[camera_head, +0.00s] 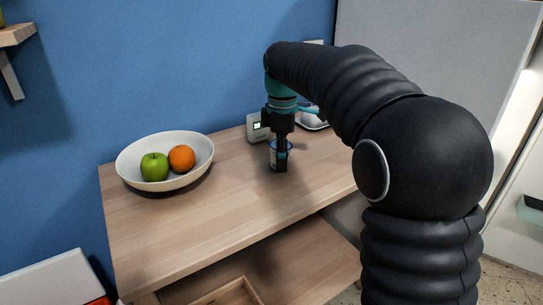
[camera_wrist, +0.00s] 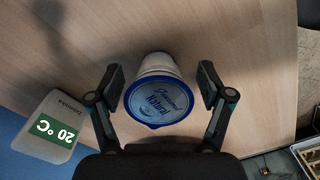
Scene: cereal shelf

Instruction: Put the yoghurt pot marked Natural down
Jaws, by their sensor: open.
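The yoghurt pot marked Natural (camera_wrist: 158,100) has a blue lid and a white body. In the wrist view it sits between the two fingers of my gripper (camera_wrist: 165,92), with a gap showing on each side. My gripper is open around it. In the head view the pot (camera_head: 272,153) is upright on the wooden worktop (camera_head: 210,218), mostly hidden behind my gripper (camera_head: 281,160), which points straight down.
A white bowl (camera_head: 130,172) with a green apple (camera_head: 154,167) and an orange (camera_head: 181,158) stands to the left. A small display device (camera_head: 256,128) reading 20 °C is close behind the pot. The front of the worktop is clear.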

